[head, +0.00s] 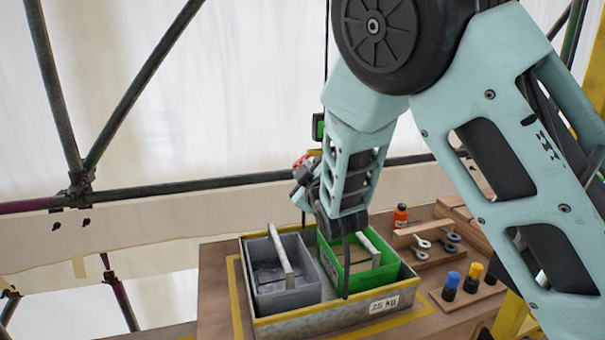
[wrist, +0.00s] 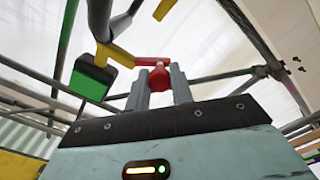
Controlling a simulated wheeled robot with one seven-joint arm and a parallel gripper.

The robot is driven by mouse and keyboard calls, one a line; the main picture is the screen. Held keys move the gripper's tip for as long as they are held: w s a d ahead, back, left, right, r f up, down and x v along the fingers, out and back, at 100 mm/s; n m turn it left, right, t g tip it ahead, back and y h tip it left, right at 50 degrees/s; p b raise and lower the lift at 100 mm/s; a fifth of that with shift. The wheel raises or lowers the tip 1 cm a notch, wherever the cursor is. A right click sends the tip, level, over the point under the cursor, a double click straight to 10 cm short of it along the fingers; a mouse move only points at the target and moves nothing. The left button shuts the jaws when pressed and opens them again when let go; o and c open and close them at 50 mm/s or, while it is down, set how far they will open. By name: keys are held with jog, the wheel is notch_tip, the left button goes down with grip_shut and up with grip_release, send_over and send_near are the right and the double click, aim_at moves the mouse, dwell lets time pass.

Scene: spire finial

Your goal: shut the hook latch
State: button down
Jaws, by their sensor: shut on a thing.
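The hook latch shows in the wrist view as a red lever (wrist: 152,62) with a round red knob (wrist: 159,78) and a yellow arm (wrist: 117,52) beside a dark bar. My gripper (wrist: 160,84) is shut on the red knob, with one grey finger on each side of it. In the head view, my gripper (head: 303,172) is up at the latch, above the back of the bench. Only a little red (head: 301,160) and yellow (head: 315,152) of the latch show there. My arm hides the rest, and I cannot tell whether the hook is engaged.
A black box with a green face (wrist: 90,80) hangs beside the latch. Below my arm, a metal tray (head: 330,318) holds a grey bin (head: 285,298) and a green bin (head: 370,281). An orange bottle (head: 400,216) and capped cylinders (head: 450,287) stand at right. Scaffold tubes (head: 200,188) cross behind.

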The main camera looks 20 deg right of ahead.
jog(key=d+n, duration=0.1)
jog(key=n, duration=0.2)
jog(key=d+f+n, duration=0.1)
jog(key=n, duration=0.3)
jog(key=d+f+n, duration=0.1)
jog(key=n, duration=0.3)
jog(key=shift+d, duration=0.1)
dwell(0.6)
jog(key=c, duration=1.2)
grip_release()
jog(key=shift+d, duration=0.1)
jog(key=shift+r, duration=0.1)
jog(key=s+p, duration=0.4)
jog(key=s, duration=0.5)
jog(key=shift+a+r, duration=0.2)
jog(key=shift+r, duration=0.2)
